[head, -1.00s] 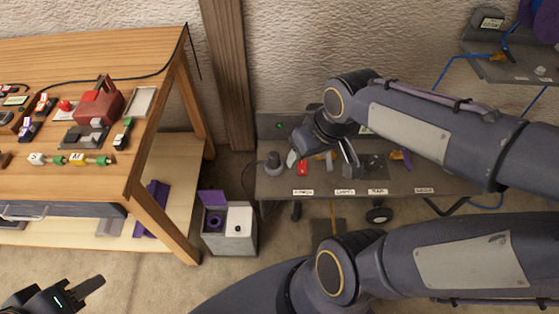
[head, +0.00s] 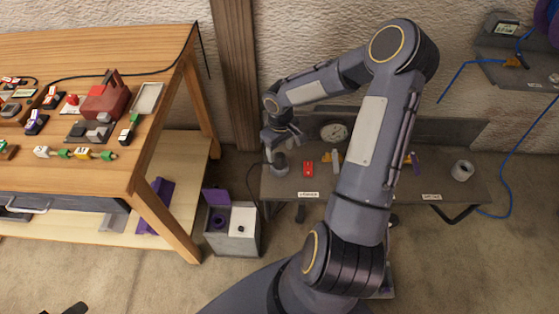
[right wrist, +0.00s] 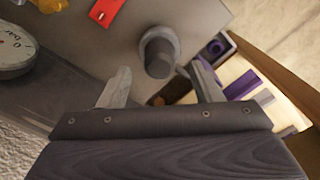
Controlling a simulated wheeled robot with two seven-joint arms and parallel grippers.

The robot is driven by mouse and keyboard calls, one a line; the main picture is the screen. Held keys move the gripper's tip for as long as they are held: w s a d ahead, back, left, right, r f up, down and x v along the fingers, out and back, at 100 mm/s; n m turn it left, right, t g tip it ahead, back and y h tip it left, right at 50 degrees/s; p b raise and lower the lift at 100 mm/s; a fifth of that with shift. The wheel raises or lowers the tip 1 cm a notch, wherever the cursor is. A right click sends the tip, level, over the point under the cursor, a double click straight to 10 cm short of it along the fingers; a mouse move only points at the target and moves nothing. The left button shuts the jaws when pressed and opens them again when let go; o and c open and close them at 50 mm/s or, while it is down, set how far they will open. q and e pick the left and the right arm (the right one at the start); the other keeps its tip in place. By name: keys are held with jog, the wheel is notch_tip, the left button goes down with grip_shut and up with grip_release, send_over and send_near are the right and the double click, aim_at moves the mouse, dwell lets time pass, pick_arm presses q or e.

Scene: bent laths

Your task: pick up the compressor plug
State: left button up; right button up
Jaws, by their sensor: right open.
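A grey round plug-like piece (head: 280,164), which I take for the compressor plug, stands at the left end of the grey bench (head: 380,185), with a dark cable beside it. In the right wrist view the plug (right wrist: 158,55) is just beyond and roughly between the fingertips. My right gripper (head: 279,143) is open and empty, right above the plug. In the right wrist view my right gripper (right wrist: 160,82) has its fingers spread, with no clear contact. Only a dark tip of my left gripper (head: 74,308) shows at the bottom left edge.
A red block (head: 308,168) and a round gauge (head: 334,131) sit right of the plug. A grey bin (head: 243,240) with a purple lid stands at the bench's left. A wooden workbench (head: 150,105) with several parts is on the left.

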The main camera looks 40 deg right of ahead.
aim_at(280, 155)
jog(key=f, duration=0.4)
jog(key=shift+w+f, duration=0.2)
jog(key=shift+f, duration=0.2)
jog(key=c, duration=1.1)
jog(key=shift+r, duration=0.1)
